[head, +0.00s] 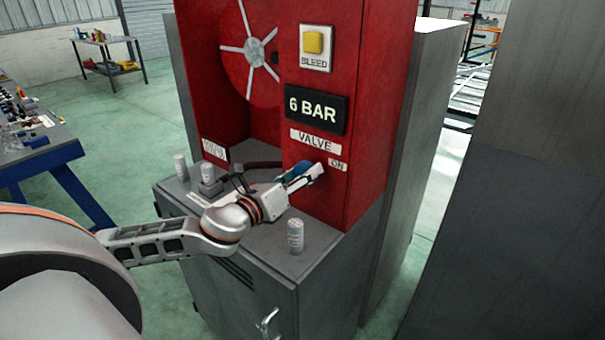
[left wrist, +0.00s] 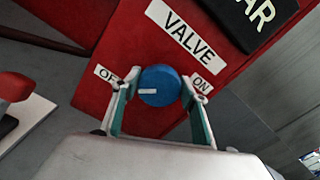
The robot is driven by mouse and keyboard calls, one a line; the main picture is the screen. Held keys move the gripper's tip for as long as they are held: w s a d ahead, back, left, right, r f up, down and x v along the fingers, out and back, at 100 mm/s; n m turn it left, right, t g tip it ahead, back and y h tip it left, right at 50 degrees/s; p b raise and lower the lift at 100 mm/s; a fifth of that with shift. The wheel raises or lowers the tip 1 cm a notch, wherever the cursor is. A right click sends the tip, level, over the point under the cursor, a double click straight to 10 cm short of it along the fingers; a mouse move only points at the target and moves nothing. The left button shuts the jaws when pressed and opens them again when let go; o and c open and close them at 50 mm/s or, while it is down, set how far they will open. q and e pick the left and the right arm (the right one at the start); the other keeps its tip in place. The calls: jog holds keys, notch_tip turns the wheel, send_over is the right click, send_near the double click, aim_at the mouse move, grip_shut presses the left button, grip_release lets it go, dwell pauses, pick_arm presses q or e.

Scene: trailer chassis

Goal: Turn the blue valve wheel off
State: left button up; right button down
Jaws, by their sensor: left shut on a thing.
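The blue valve wheel (left wrist: 161,80) is round and sits on the red panel under the VALVE label (left wrist: 186,30). The OFF label (left wrist: 104,73), partly covered, is to its left and the ON label (left wrist: 201,84) to its right. A white mark on the wheel lies on its left, on the OFF side. My left gripper (left wrist: 158,97) is shut on the wheel, one finger at each side. In the head view the left gripper (head: 303,174) reaches the panel and mostly hides the wheel (head: 300,167). My right gripper is not in view.
The red machine holds a BLEED button (head: 313,42), a 6 BAR display (head: 316,108) and a spoked disc (head: 254,52). Cans, one a grey can (head: 295,236), stand on the grey cabinet (head: 262,262) near my arm. A blue bench (head: 45,155) is at left.

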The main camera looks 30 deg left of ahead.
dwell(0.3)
pick_arm(q)
jog(key=o, duration=1.1)
jog(key=shift+s, duration=0.1)
jog(key=shift+s+a, duration=0.15)
jog(key=shift+s, duration=1.8)
jog(key=shift+s+a, duration=0.15)
jog(key=shift+s, duration=1.85)
jog(key=shift+s+a, duration=0.15)
jog(key=shift+s, duration=1.8)
